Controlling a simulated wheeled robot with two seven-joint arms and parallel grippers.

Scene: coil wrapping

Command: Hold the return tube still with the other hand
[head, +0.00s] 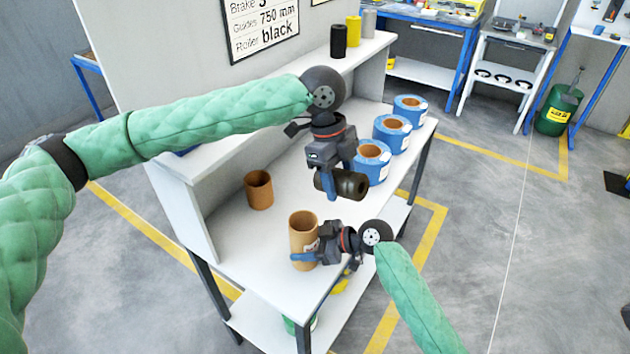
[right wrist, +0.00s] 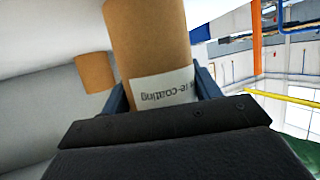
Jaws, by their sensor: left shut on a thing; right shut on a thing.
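A brown cardboard tube (head: 303,230) stands upright near the front of the white table. My right gripper (head: 304,257) is shut on it low down, with one finger on each side. In the right wrist view the tube (right wrist: 147,35) sits between the fingers and carries a white label, partly readable as "re-coating". My left gripper (head: 332,185) is shut on a black roller (head: 352,186). It holds the roller lying sideways above the table, behind and to the right of the tube. The roller's far side is hidden by the gripper.
A second brown tube (head: 258,190) stands further back on the left of the table (head: 262,250). Several blue-wrapped coils (head: 391,134) line the table's right side. A shelf (head: 368,50) at the back holds black, yellow and grey rolls. The table between the brown tubes is clear.

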